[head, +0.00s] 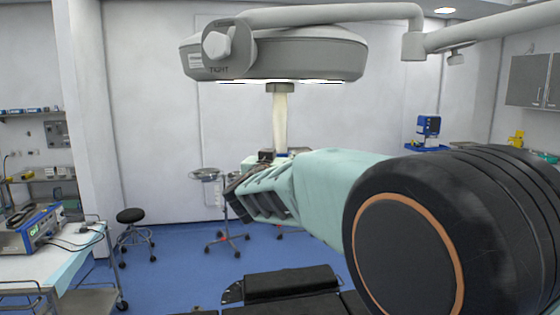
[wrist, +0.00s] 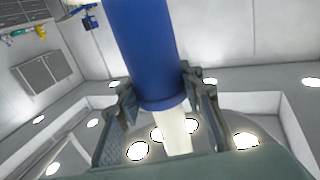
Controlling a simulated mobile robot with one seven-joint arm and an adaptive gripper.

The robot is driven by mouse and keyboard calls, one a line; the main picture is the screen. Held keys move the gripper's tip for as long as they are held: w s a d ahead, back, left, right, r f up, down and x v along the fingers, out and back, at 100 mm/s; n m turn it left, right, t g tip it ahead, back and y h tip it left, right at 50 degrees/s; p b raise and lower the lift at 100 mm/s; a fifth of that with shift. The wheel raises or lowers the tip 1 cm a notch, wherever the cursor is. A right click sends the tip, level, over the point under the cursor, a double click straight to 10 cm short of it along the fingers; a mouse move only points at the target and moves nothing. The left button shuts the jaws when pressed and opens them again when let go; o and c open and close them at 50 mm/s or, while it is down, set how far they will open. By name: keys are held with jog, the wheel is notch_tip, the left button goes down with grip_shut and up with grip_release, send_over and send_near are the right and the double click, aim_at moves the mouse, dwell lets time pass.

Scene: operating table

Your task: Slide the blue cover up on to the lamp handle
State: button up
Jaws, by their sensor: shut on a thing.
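The blue cover (wrist: 142,48) is a smooth cylinder between the two fingers of my gripper (wrist: 158,88) in the wrist view, and the gripper is shut on it. In the head view my gripper (head: 262,186) is below the lamp, and only a sliver of the cover (head: 283,155) shows above the arm; the rest is hidden. The cream lamp handle (head: 280,120) hangs straight down from the lamp head (head: 290,60). Its lower end meets the cover's open rim. In the wrist view the handle (wrist: 175,130) comes out of that rim, roughly in line with it; the depth inside is hidden.
The lamp's support arm (head: 330,15) runs along the top right. A black padded table part (head: 290,283) lies low in front. A stand (head: 215,205), a stool (head: 133,218) and an equipment cart (head: 50,245) stand behind and to the left. Air around the handle is clear.

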aim_at(278, 119)
jog(key=shift+r, duration=5.1)
jog(key=o, duration=1.2)
jog(key=shift+f, duration=0.1)
jog(key=s, duration=0.7)
jog(key=shift+s+a, duration=0.25)
jog(key=shift+a, duration=0.1)
